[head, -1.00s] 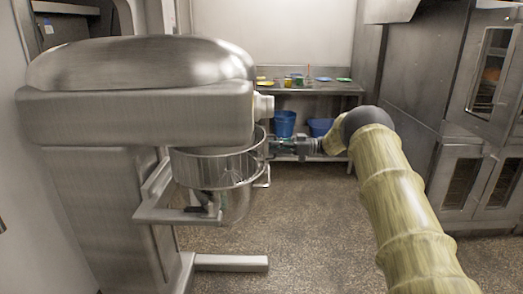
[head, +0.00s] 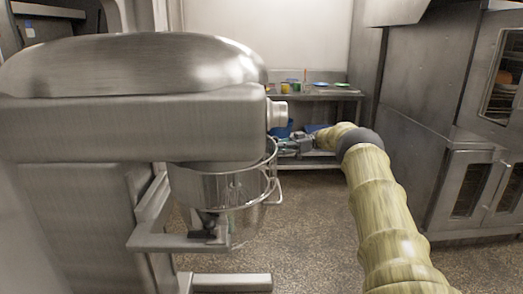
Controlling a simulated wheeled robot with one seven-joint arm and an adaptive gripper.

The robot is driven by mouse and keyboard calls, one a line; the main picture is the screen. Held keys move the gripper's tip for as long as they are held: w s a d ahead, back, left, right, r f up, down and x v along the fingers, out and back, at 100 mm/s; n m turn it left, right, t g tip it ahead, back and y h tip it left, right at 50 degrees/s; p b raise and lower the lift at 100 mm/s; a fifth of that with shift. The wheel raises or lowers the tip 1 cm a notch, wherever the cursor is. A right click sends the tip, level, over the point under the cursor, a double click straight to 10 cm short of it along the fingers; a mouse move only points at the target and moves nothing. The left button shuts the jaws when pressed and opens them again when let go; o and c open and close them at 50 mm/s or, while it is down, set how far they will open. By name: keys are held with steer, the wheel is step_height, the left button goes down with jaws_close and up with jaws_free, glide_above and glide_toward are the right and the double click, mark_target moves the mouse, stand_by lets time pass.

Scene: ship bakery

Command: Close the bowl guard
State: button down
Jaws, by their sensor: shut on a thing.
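The big steel mixer carries a shiny metal bowl (head: 218,192) under its head. The bowl guard (head: 273,152) shows as a thin curved wire rim at the bowl's upper right, below the mixer head. Most of the guard is hidden by the mixer head. My gripper (head: 281,147) reaches in from the right at that rim and is shut on the guard's edge. Its fingertips are small and partly hidden here. A whisk shows faintly inside or through the bowl.
The mixer head (head: 130,125) fills the left, with a bowl cradle (head: 175,240) and a foot (head: 232,283) below. A steel table (head: 335,95) with small coloured items stands behind my arm. Ovens (head: 465,180) line the right. The floor between is clear.

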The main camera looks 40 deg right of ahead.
steer(key=shift+w+d, duration=0.2)
steer(key=shift+w, duration=0.1)
steer(key=shift+w+g, duration=0.1)
steer(key=shift+g, duration=0.2)
steer(key=c, duration=1.8)
jaws_free()
